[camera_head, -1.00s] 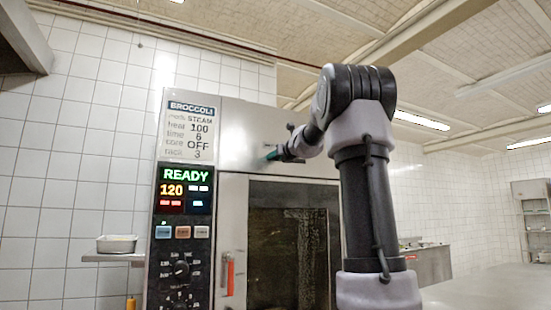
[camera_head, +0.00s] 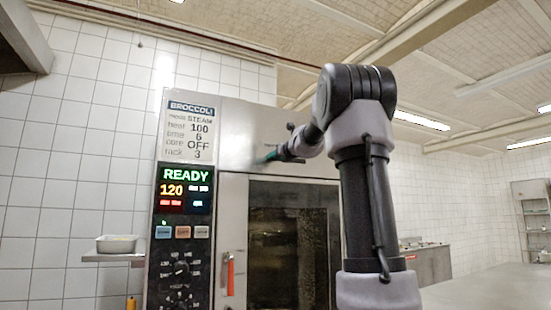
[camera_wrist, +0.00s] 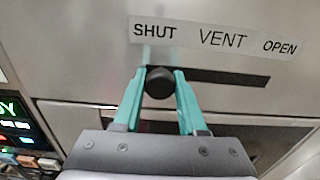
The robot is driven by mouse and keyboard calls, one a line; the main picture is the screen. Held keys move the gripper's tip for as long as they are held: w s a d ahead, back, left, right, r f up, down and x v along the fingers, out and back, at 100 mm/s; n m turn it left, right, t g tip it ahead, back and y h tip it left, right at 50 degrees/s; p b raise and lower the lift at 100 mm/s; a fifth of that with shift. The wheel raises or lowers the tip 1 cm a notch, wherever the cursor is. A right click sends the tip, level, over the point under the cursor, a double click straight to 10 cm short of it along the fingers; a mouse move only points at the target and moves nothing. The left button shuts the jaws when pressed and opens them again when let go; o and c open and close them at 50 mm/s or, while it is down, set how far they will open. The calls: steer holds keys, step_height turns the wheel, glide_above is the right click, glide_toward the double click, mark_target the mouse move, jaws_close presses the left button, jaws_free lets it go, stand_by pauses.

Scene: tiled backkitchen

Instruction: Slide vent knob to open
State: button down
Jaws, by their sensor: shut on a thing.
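The black round vent knob (camera_wrist: 159,83) sits at the left end of a dark slot (camera_wrist: 225,77) in the steel panel, in the wrist view. Above the slot a label (camera_wrist: 222,38) reads SHUT at the left, VENT in the middle and OPEN at the right; the knob is under SHUT. My gripper (camera_wrist: 163,82) has its two teal fingers on either side of the knob and is shut on it. In the head view my gripper (camera_head: 268,157) reaches the oven's upper front panel (camera_head: 240,130); the knob is too small to make out there.
The oven's control panel (camera_head: 183,215) with a READY display is left of the door. A pan (camera_head: 117,244) rests on a shelf at the left. The slot right of the knob looks clear.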

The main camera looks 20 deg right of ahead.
steer(key=d, duration=1.3)
steer(key=shift+w+d, duration=0.25)
steer(key=shift+d, duration=0.15)
steer(key=shift+s+d, duration=0.1)
steer(key=shift+d, duration=0.2)
steer(key=shift+c, duration=2.3)
jaws_free()
steer(key=shift+d, duration=0.1)
glide_toward(303, 161)
steer(key=s, duration=0.4)
steer(key=shift+s+f, duration=0.1)
steer(key=shift+s, duration=0.05)
